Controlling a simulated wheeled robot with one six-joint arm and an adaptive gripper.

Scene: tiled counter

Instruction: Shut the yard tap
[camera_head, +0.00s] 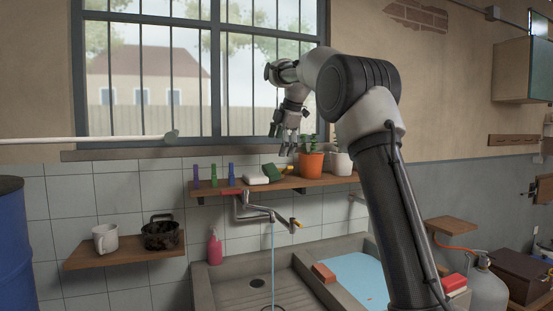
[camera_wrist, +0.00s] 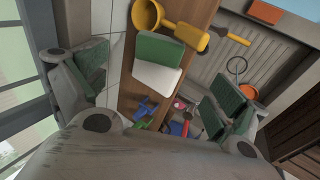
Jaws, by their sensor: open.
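The tap (camera_head: 255,212) is a bent grey metal pipe on the tiled wall below the shelf, with a red part (camera_head: 231,192) at its upper left and a yellow tip (camera_head: 296,224) at its right. A thin blue stream of water (camera_head: 272,255) falls from it into the sink (camera_head: 205,285). My gripper (camera_head: 287,138) is open and empty, above the shelf and in front of the window, higher than the tap and apart from it. In the wrist view its two fingers (camera_wrist: 152,92) are spread wide; the tap is small and partly hidden there.
The shelf (camera_head: 315,182) below my gripper holds coloured pegs (camera_head: 213,175), a white block (camera_head: 255,179), a green and yellow item (camera_head: 273,172) and potted plants (camera_head: 311,163). A pink bottle (camera_head: 214,248) stands by the sink. A lower shelf (camera_head: 120,254) holds a mug and a dark pot.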

